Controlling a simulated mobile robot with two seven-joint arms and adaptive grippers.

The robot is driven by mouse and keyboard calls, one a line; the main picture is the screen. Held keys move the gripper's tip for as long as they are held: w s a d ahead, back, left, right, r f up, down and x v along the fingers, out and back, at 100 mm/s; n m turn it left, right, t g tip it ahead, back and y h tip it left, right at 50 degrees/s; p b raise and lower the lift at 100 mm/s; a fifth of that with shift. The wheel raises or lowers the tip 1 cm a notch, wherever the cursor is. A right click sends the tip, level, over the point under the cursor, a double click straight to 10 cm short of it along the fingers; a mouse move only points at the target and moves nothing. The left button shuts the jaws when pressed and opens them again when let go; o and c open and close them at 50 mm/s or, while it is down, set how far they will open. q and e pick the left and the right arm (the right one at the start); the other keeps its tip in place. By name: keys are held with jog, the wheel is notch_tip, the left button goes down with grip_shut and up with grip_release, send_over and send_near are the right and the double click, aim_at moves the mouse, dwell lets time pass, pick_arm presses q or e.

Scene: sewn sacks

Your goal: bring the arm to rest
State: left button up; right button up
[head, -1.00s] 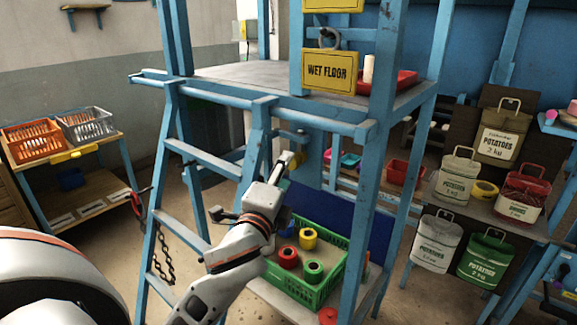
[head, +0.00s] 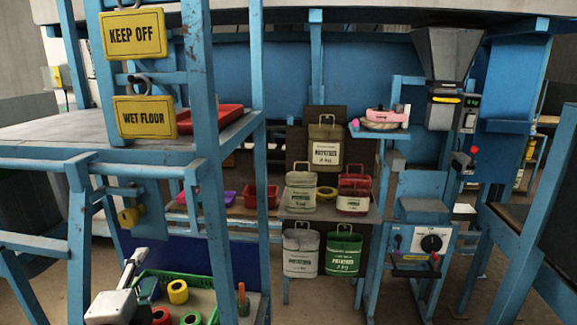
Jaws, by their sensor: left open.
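My left gripper (head: 130,268) shows at the lower left of the head view, with only its pale end and a finger in the picture. It is in front of the green crate (head: 203,281) and overlaps its left side. I see nothing held in it, and its jaws are open. I cannot tell whether it touches the crate. The rest of my left arm is cut off by the bottom edge. My right gripper is not in view.
A blue frame (head: 208,110) with a yellow wet floor sign (head: 145,117) stands close beside the gripper. The crate holds several coloured rolls. Labelled potato sacks, including a green one (head: 343,252), hang at centre. A hopper machine (head: 447,58) stands right.

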pick_arm(q)
jog(key=s+d+f+n+g+h, duration=0.2)
jog(key=d+f, duration=0.1)
jog(key=f, duration=1)
jog(key=s+d+f+n+g+h, duration=0.1)
jog(key=s+d+f+n, duration=0.1)
jog(key=s+f, duration=0.4)
jog(key=s+d+f+n+g+h, duration=0.1)
jog(key=s+d+f+n, duration=0.2)
jog(key=s+f, duration=0.3)
jog(key=s+d+f+n+g+h, duration=0.1)
jog(key=s+f+n, duration=0.3)
jog(key=f, duration=1)
jog(key=shift+s+d+f+g+h, duration=0.3)
jog(key=shift+s+d+g, duration=0.35)
jog(key=shift+s, duration=0.4)
